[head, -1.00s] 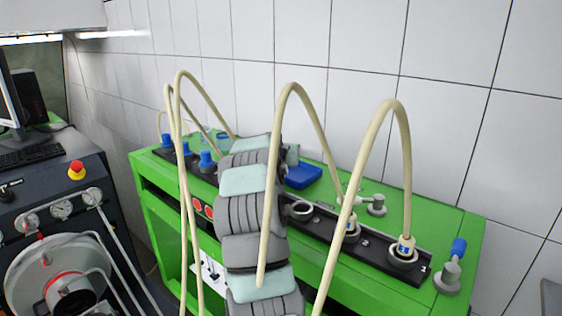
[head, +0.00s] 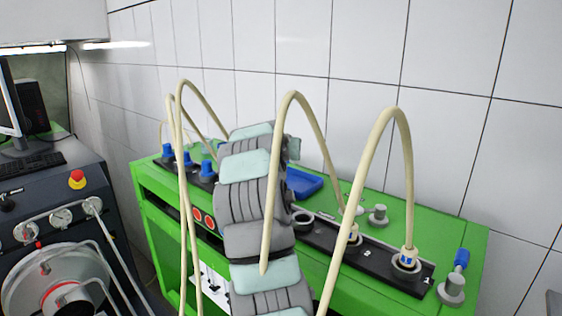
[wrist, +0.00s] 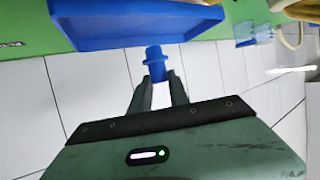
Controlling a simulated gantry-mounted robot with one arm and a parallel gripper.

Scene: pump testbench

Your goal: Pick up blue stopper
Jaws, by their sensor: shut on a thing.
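A blue stopper (wrist: 156,66) shows in the wrist view between the fingertips of my gripper (wrist: 158,88). My gripper is shut on its lower part, and its upper part sticks out past the tips. Behind it, the blue tray (wrist: 135,40) fills the top of the view. In the head view my arm covers the middle of the bench, so the gripper and held stopper are mostly hidden. Other blue stoppers stand at the bench's left end (head: 188,160). A blue piece (head: 461,258) sits by a grey fitting at the right end.
The green bench (head: 455,222) stands along a white tiled wall. The blue tray (head: 303,183) lies just right of my arm. A black rail (head: 375,258) holds sockets, some with hoses. Tall beige hoses (head: 401,112) arch over the bench and around my arm.

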